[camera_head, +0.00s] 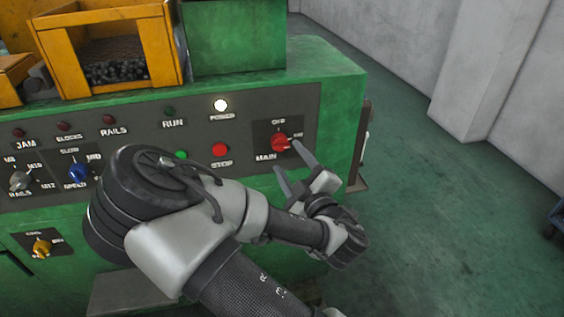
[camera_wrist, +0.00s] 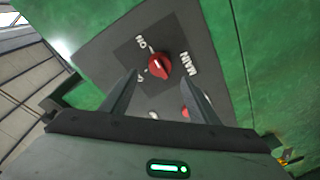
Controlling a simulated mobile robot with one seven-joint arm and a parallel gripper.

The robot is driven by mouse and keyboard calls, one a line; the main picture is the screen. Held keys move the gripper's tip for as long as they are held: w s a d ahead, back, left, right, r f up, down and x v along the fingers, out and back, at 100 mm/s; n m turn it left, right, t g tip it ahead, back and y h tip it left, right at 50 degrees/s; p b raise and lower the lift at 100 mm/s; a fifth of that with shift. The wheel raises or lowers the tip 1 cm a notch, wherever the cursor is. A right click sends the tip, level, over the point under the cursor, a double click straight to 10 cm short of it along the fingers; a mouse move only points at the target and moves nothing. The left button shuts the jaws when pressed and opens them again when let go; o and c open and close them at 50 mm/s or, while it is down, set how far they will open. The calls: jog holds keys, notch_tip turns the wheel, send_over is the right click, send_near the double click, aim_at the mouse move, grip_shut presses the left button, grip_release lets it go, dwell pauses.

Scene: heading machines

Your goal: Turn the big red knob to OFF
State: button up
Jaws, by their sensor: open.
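The big red knob (camera_head: 281,142) is on a dark plate at the right end of the machine's panel, marked MAIN, with OFF above it and ON to its right. Its pointer appears turned toward ON. It also shows in the wrist view (camera_wrist: 158,65), where MAIN is to its right and ON at its upper left; the other label is partly hidden by a finger. My gripper (camera_head: 285,155) is open and empty in front of the knob. In the wrist view, the knob lies ahead between the two fingers (camera_wrist: 161,72); I see no clear contact.
The red STOP button (camera_head: 220,149), a green button (camera_head: 181,155) and the lit white POWER lamp (camera_head: 221,105) are left of the knob. A blue knob (camera_head: 78,172) is further left. My arm crosses the panel's lower front. Open floor lies right of the machine.

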aim_at(282, 147)
jog(key=b, duration=0.2)
jog(key=shift+w+a+f+b, duration=0.15)
jog(key=shift+w+f+b, duration=0.25)
jog(key=x, duration=0.5)
jog(key=shift+w+a+r, duration=0.1)
jog(key=shift+w+r, duration=0.3)
jog(key=c, duration=1)
